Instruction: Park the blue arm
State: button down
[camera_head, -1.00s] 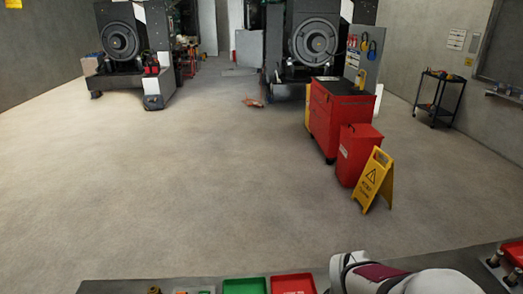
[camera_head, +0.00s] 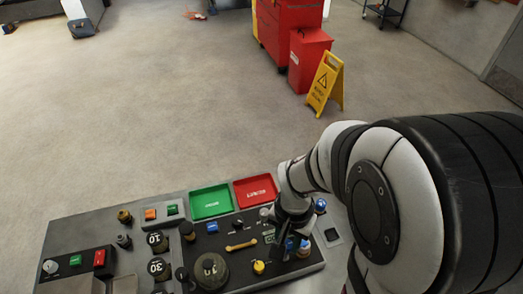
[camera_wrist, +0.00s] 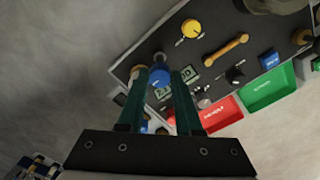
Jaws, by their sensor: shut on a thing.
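The control panel (camera_head: 235,270) lies at the bottom of the head view, and part of it shows at the top of the wrist view (camera_wrist: 125,72). In the wrist view, the two dark green fingers of my gripper (camera_wrist: 161,78) close around a rounded blue part (camera_wrist: 160,75) beside a tan post. I take this part as the blue arm. In the head view, my gripper (camera_head: 292,228) reaches down to the panel's right end. Blue shows there at a tan-based post (camera_head: 304,243), and my fingers partly hide it. The blue part's full shape and angle are hidden.
A green tray (camera_head: 210,202) and a red tray (camera_head: 256,190) sit along the panel's far edge. A bone-shaped tan handle (camera_head: 241,246), a yellow knob (camera_head: 259,267) and a blue button (camera_head: 212,227) are close by. A yellow floor sign (camera_head: 328,83) stands beyond on open floor.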

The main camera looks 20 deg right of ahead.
jog(key=shift+m, duration=0.3)
jog(key=m, duration=0.3)
jog(key=shift+m, duration=0.4)
jog(key=m, duration=0.4)
jog(key=shift+m, duration=0.3)
jog(key=m, duration=0.8)
jog(key=shift+m, duration=0.6)
jog(key=c, duration=0.6)
grip_release()
